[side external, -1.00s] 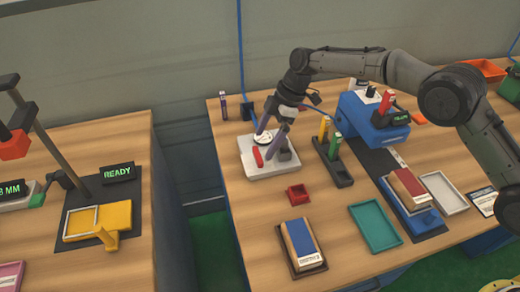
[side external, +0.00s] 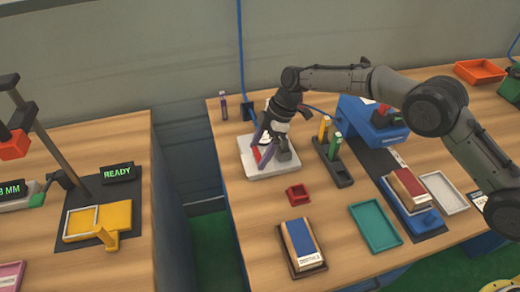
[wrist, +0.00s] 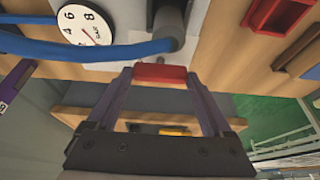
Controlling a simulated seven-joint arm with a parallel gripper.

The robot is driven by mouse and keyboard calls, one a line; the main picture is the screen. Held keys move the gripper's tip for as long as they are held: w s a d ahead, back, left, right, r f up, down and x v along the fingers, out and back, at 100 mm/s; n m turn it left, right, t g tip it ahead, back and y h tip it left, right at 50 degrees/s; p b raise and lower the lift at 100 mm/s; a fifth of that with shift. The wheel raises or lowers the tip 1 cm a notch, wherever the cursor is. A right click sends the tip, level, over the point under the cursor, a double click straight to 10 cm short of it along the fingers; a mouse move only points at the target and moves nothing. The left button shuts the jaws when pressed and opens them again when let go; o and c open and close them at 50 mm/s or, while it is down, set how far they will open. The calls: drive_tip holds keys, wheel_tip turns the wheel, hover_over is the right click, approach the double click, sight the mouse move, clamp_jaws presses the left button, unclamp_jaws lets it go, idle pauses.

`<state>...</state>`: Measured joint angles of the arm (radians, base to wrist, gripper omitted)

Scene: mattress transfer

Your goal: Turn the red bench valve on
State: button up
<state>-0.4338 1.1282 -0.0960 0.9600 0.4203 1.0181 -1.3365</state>
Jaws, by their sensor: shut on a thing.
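The red bench valve handle (wrist: 160,73) sits between my gripper's fingertips in the wrist view, next to a grey cylindrical post. My gripper (wrist: 160,78) is shut on this red handle. In the side view, my gripper (side external: 262,158) reaches down over the white valve base (side external: 284,169), and its fingers partly hide the red handle (side external: 256,154). A round white dial gauge (wrist: 85,24) with a red needle is beside the handle in the wrist view. The needle's exact reading is hard to tell.
A blue hose (wrist: 90,48) crosses the wrist view close to the gauge. A small red tray (side external: 297,193) lies in front of the base. A black rack (side external: 333,165) with a yellow and a green item stands to the right. A dark marker-like item (side external: 223,105) stands at the back left.

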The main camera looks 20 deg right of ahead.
drive_tip(key=shift+c, duration=1.1)
drive_tip(key=shift+m, duration=0.3)
drive_tip(key=m+t, duration=0.1)
drive_tip(key=m, duration=0.2)
drive_tip(key=shift+s+m+t, duration=0.15)
drive_tip(key=shift+m+t, duration=0.15)
drive_tip(key=m, duration=0.2)
drive_tip(key=m+t+h, duration=0.1)
drive_tip(key=m, duration=0.1)
drive_tip(key=shift+s+a+t, duration=0.1)
drive_tip(key=shift+a+t, duration=0.05)
drive_tip(key=shift+t, duration=0.15)
drive_tip(key=m, duration=0.2)
drive_tip(key=m+t+h, duration=0.1)
drive_tip(key=m, duration=0.1)
drive_tip(key=shift+a+m+h, duration=0.1)
drive_tip(key=shift+m+h, duration=0.2)
drive_tip(key=shift+m, duration=0.1)
drive_tip(key=m+h, duration=0.1)
drive_tip(key=m, duration=0.3)
drive_tip(key=shift+a+m+h, duration=0.1)
drive_tip(key=shift+m+h, duration=0.3)
drive_tip(key=o, duration=1.1)
